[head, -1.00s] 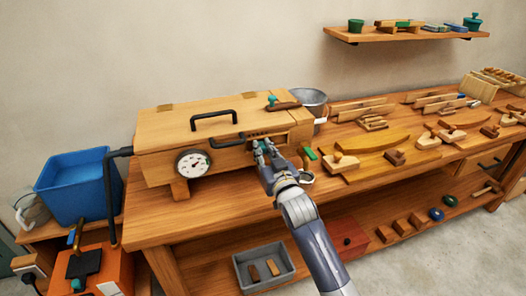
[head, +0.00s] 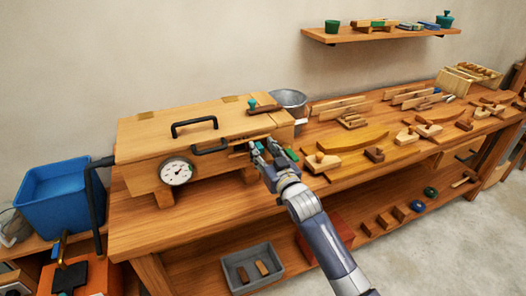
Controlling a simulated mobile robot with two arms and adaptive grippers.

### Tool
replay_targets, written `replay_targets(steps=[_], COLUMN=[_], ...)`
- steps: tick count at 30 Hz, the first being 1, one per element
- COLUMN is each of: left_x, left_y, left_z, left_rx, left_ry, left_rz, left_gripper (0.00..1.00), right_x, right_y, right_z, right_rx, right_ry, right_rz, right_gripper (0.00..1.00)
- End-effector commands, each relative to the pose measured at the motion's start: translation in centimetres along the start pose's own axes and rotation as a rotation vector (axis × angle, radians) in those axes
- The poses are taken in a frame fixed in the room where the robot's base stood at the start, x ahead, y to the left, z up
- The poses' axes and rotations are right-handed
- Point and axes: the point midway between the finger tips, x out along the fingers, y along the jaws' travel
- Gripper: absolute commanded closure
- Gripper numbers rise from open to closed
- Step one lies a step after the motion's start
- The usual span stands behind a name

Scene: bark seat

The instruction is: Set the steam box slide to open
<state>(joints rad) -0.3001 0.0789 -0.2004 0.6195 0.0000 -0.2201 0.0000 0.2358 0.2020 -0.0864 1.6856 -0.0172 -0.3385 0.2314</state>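The wooden steam box (head: 150,148) stands on the left part of the workbench, with a black handle on its lid (head: 194,124) and another on its front. A round white dial (head: 176,171) is on its front. My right gripper (head: 261,149) is at the right end of the box front, its fingertips at the slide area. The fingers hide most of the slide, so its position is unclear. I cannot tell whether the fingers grip it or only touch it. My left gripper is not in view.
A metal bucket (head: 291,101) stands behind the box's right end. Wooden tools and bent strips (head: 352,140) lie to the right on the bench. A blue tub (head: 62,192) is at the left. A grey tray (head: 252,270) sits on the lower shelf.

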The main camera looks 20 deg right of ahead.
Motion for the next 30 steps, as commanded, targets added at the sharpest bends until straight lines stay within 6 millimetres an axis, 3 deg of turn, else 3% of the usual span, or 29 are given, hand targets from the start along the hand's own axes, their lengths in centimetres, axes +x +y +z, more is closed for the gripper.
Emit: replay_targets(steps=[8,21,30], left_x=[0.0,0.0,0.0], left_y=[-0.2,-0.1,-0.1], left_z=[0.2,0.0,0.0], left_rx=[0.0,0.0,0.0], left_ry=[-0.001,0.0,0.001], left_rz=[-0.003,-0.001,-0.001], left_gripper=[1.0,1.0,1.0], right_x=[-1.1,-8.8,-11.7], right_y=[-0.1,0.1,0.2], right_z=[0.1,0.2,0.1], right_rx=[0.001,0.001,0.001], right_ry=[-0.002,-0.003,-0.001], right_rz=[-0.001,0.0,0.001], right_gripper=[0.62,0.62,0.62])
